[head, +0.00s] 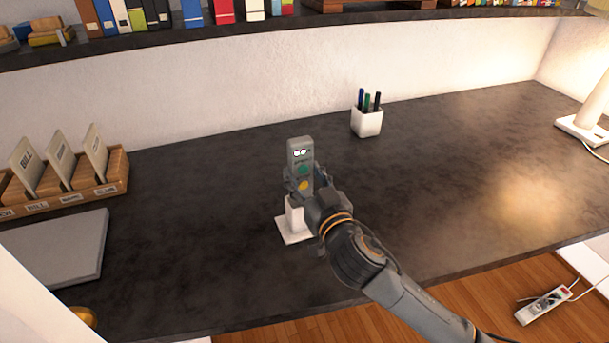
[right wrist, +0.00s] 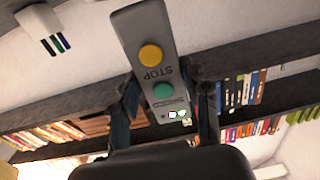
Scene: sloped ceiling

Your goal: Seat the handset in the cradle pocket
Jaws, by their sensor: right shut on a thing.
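The grey handset (head: 299,155) has a green button, a yellow button and a small face-like display, and stands roughly upright in the head view. The white cradle (head: 293,221), a block on a flat square base, is on the desk directly below the handset. My left gripper is not visible.
A white pen cup (head: 367,122) stands on the dark desk (head: 430,170) behind and to the right. A wooden card holder (head: 112,188) and a grey flat slab (head: 62,250) lie at left. A lamp base (head: 583,129) is at far right. The desk between cradle and lamp is clear.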

